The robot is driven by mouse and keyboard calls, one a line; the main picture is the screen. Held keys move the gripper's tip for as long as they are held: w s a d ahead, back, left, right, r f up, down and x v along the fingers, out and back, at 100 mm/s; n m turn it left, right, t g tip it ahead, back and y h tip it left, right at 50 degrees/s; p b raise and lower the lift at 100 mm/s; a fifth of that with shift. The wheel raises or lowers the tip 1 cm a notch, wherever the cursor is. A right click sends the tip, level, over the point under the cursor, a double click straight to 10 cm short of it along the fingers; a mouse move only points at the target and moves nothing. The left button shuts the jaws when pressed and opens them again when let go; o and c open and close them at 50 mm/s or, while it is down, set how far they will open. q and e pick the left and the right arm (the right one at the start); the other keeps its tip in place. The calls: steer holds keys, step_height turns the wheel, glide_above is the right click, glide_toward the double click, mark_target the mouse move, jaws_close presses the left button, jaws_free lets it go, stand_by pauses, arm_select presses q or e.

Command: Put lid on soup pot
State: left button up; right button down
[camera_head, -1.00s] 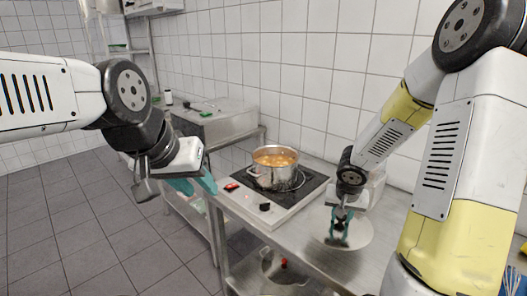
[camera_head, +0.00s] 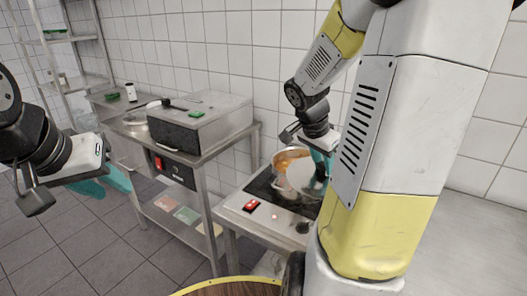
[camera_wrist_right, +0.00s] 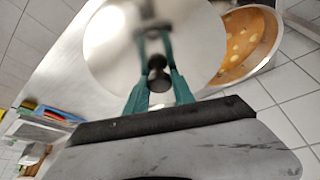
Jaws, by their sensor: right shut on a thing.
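The soup pot (camera_head: 279,180) stands on the black cooktop, partly hidden behind the lid and my right arm. Orange soup shows at its open left side, and also in the pot (camera_wrist_right: 276,45) in the right wrist view. My right gripper (camera_head: 325,165) is shut on the knob of the round lid (camera_head: 302,178). The wrist view shows the teal fingers (camera_wrist_right: 158,72) around the dark knob, with the lid (camera_wrist_right: 110,62) beside and partly over the pot opening. The lid looks tilted in the head view. My left gripper (camera_head: 105,183) is open and empty, far left of the pot.
The cooktop's front panel has a red switch (camera_head: 251,206) and a black knob (camera_head: 303,227). A steel appliance (camera_head: 201,121) stands on a cart to the left. A round wooden top (camera_head: 230,289) is at the bottom edge. Tiled wall lies behind.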

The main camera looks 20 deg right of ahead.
steer(key=w+f, duration=0.2)
steer(key=w, duration=0.6)
steer(key=w+f, duration=0.3)
steer(key=w, duration=0.5)
steer(key=shift+d, duration=0.4)
steer(key=c, duration=1.1)
jaws_free()
steer(key=shift+o, duration=0.2)
steer(key=shift+w, duration=0.1)
steer(key=shift+r, duration=0.2)
steer(key=v, duration=1.2)
steer(key=s+a+r+n+t+y, duration=0.2)
steer(key=s+a+n, duration=0.5)
steer(key=s, duration=0.5)
steer(key=s+a+r+n+t+y, duration=0.2)
steer(key=s+a+n+y, duration=0.2)
steer(key=s+a+n, duration=0.3)
steer(key=s+a, duration=0.3)
steer(key=s, duration=0.2)
steer(key=shift+s+r+n+t+y, duration=0.2)
steer(key=shift+n+t+y, duration=0.1)
steer(key=shift+n+t, duration=0.1)
steer(key=shift+a, duration=0.1)
